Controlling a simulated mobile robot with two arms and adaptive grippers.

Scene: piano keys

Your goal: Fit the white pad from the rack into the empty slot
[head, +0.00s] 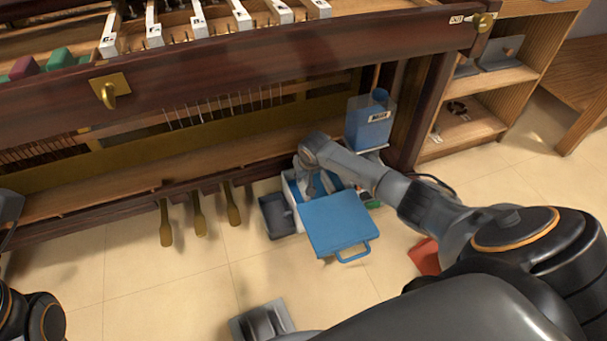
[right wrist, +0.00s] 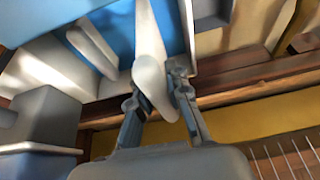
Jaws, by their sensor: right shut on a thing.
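My right gripper (head: 318,184) reaches down into the white-walled rack (head: 290,192) with a blue inside, on the floor below the piano. In the right wrist view my right gripper (right wrist: 162,88) is shut on a long white pad (right wrist: 150,50), one finger on each side. The pad's far end runs up out of that picture. Another white upright piece (right wrist: 92,48) stands beside it against the blue. The held pad is hard to make out in the head view, partly hidden by my gripper. I cannot make out the empty slot. My left gripper does not show.
A blue lid-like panel with a handle (head: 338,222) lies in front of the rack. A grey tray (head: 276,215) stands left of it, a blue bin (head: 370,122) behind. Brass pedals (head: 198,214) hang at left. A red object (head: 424,256) lies on the floor. Labelled white keys (head: 198,22) line the top.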

